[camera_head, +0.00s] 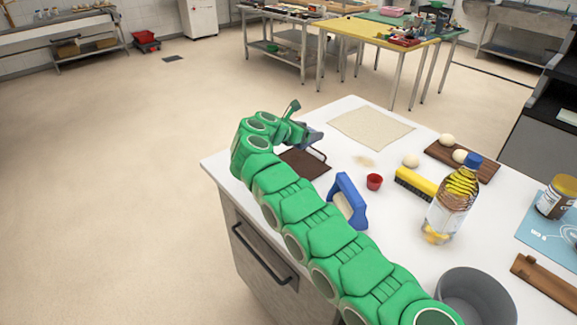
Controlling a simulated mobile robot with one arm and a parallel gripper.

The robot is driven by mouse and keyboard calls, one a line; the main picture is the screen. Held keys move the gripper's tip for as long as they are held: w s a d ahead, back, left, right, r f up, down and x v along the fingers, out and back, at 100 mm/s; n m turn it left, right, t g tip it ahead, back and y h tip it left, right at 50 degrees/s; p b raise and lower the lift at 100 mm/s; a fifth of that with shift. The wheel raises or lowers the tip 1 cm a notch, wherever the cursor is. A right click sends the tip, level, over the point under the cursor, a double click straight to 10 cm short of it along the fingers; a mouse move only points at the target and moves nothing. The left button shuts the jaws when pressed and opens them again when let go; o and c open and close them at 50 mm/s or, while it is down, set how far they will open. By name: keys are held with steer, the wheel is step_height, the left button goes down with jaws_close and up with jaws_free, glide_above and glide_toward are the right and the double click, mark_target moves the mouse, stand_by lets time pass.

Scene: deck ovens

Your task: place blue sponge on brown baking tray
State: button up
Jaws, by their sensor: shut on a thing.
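The brown baking tray (309,166) lies flat on the white worktop near its left edge. My gripper (312,143) is over the far side of the tray, at the end of my green arm, and is shut. A small blue-grey piece (314,137) shows at its jaws and looks like the blue sponge; most of it is hidden by the gripper. I cannot tell whether it touches the tray. My arm covers the tray's left part.
A beige cloth (371,128) lies behind the tray. A grey bowl (473,298) is at the front.

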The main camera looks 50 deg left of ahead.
glide_above(292, 168)
steer(key=shift+f, duration=4.85)
steer(key=shift+f, duration=0.1)
steer(key=o, duration=1)
steer(key=shift+o, duration=0.2)
steer(key=v, duration=1)
steer(key=shift+s, duration=0.25)
steer(key=shift+s+r, duration=0.55)
steer(key=shift+s, duration=0.05)
